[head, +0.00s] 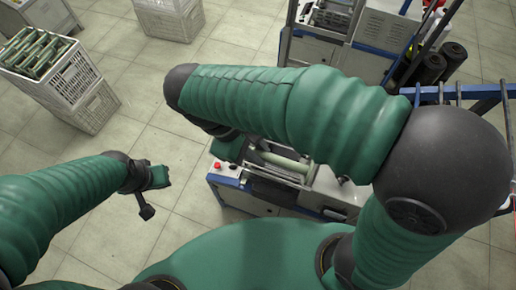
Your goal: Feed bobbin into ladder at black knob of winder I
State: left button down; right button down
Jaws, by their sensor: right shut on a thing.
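A winder (222,187) with a blue frame and a red button stands below my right arm. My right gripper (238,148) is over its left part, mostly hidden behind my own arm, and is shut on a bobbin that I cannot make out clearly. A pale green cylinder (286,163) lies across the winder just right of this gripper; I cannot tell whether it is the held bobbin. The ladder and black knob cannot be made out. My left gripper (156,193) hangs over bare floor left of the winder, apart from everything; its jaw opening is unclear.
A grey crate (88,90) at the left holds several green bobbins (38,52). Another crate (168,20) stands at the back. A second machine (318,50) and black rolls (428,63) are at the back right. Tiled floor between crates and winder is clear.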

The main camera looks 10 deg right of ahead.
jog(key=shift+w+d+f+b, duration=0.2)
jog(key=shift+f+b, duration=0.1)
jog(key=shift+f, duration=0.35)
jog(key=shift+w+d+f+b, duration=0.15)
jog(key=shift+f+b, duration=0.1)
jog(key=shift+f, duration=0.4)
jog(key=shift+w+d+f+b, duration=0.2)
jog(key=shift+f+b, duration=0.1)
jog(key=shift+f, duration=0.35)
jog(key=shift+f, duration=0.15)
jog(key=shift+w+d+f+b, duration=0.3)
jog(key=shift+w+f+b, duration=0.1)
jog(key=shift+f, duration=0.45)
jog(key=shift+w+d+f+b, duration=0.25)
jog(key=shift+f+b, duration=0.2)
jog(key=shift+f, duration=0.35)
jog(key=shift+w+d+f+b, duration=0.3)
jog(key=shift+w+f+b, duration=0.1)
jog(key=shift+f, duration=0.45)
jog(key=f+b, duration=0.1)
jog(key=w+d+f, duration=0.1)
jog(key=f, duration=0.1)
jog(key=shift+w+d+f+b, duration=0.2)
jog(key=shift+f+b, duration=0.1)
jog(key=shift+b, duration=0.1)
jog(key=c, duration=1.2)
grip_release()
jog(key=shift+c, duration=0.2)
